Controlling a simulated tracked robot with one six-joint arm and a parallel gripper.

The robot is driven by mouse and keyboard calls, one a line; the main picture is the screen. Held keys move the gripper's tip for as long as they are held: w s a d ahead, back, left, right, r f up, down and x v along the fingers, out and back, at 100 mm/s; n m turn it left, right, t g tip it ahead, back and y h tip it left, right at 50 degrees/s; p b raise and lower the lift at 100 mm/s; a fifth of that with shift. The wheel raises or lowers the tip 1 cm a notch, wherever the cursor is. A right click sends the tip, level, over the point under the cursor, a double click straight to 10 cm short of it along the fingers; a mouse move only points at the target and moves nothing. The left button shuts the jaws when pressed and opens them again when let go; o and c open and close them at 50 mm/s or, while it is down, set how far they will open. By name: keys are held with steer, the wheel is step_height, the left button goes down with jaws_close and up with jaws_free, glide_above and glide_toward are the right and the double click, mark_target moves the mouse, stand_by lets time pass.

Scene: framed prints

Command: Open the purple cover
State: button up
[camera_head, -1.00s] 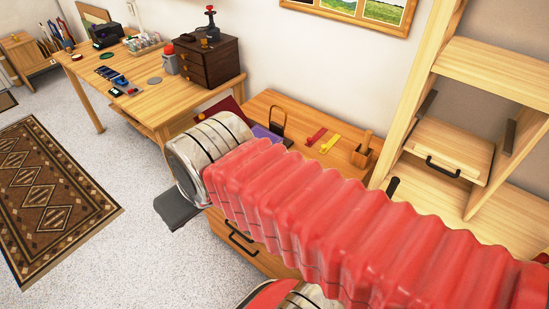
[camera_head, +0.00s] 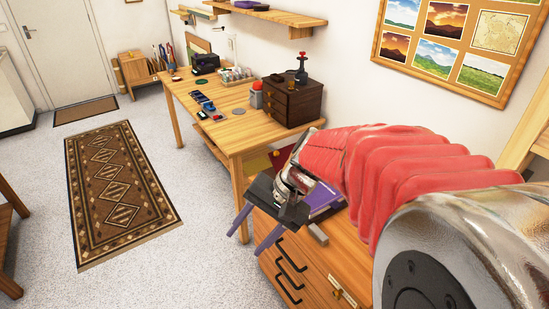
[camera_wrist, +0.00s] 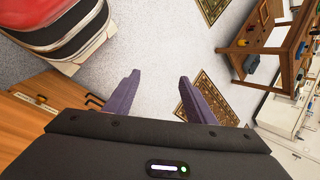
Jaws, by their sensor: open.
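A flat purple thing (camera_head: 322,198) lies on top of the wooden drawer cabinet (camera_head: 345,236) in the head view. It looks like the purple cover, perhaps of a book or box, and my arm hides part of it. I cannot tell how it is hinged. My gripper (camera_head: 244,244) has two purple fingers, spread apart and empty. It points down beside the cabinet's left front edge, left of the purple thing and apart from it. In the wrist view my gripper (camera_wrist: 160,76) is open over the floor, and the purple thing does not show there.
A wooden table (camera_head: 238,124) with phones, bottles and a dark drawer box (camera_head: 291,101) stands behind the cabinet. Dark handles (camera_head: 290,262) stick out of the cabinet front. A patterned rug (camera_head: 118,190) lies on open floor at left. A small grey block (camera_head: 318,235) sits near the cabinet edge.

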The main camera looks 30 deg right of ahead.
steer(key=w+d+f+m+t+y, duration=0.1)
steer(key=w+d+f+m+t, duration=0.1)
steer(key=w+d+m+t, duration=0.3)
steer(key=w+d+f+m+y, duration=0.1)
steer(key=w+d+f+m, duration=0.1)
steer(key=d+m, duration=0.35)
steer(key=w+d+f+m+t+y, duration=0.2)
steer(key=w+d+f+m+t, duration=0.15)
steer(key=d, duration=0.45)
steer(key=s+d+f+m+t+h, duration=0.1)
steer(key=d+f+m+t+h, duration=0.1)
steer(key=d, duration=0.5)
steer(key=s+d+f+m+t+h, duration=0.2)
steer(key=d+f+m+h, duration=0.1)
steer(key=d, duration=0.5)
steer(key=s+d+f+m+t+h, duration=0.2)
steer(key=d+f+m+t+h, duration=0.1)
steer(key=d+m, duration=0.3)
steer(key=shift+s+d+f, duration=0.25)
steer(key=shift+d+f, duration=0.6)
steer(key=shift+d, duration=0.25)
steer(key=shift+f, duration=0.15)
